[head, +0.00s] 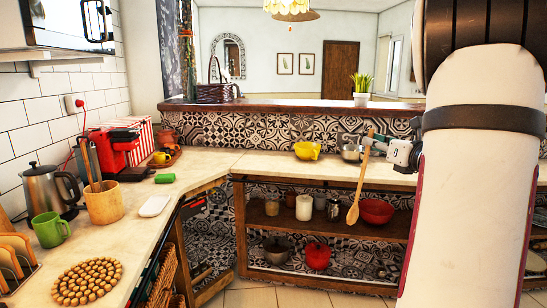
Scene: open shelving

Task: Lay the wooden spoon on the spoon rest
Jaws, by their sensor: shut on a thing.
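The wooden spoon (359,188) hangs steeply tilted in front of the back counter's edge, bowl end down. Its handle is held in my gripper (370,143), which is shut on it near the top. The spoon's bowl overlaps the open shelf in the picture, but the spoon appears to be in the air. A small white flat dish (154,206) lies on the left counter and looks like the spoon rest. It appears empty, well to the left of my gripper.
A wooden utensil holder (104,204), green mug (50,230) and kettle (42,188) stand left of the dish. A green block (165,178) lies behind it. A beaded trivet (87,281) is in front. A yellow bowl (306,150) stands on the back counter (260,163).

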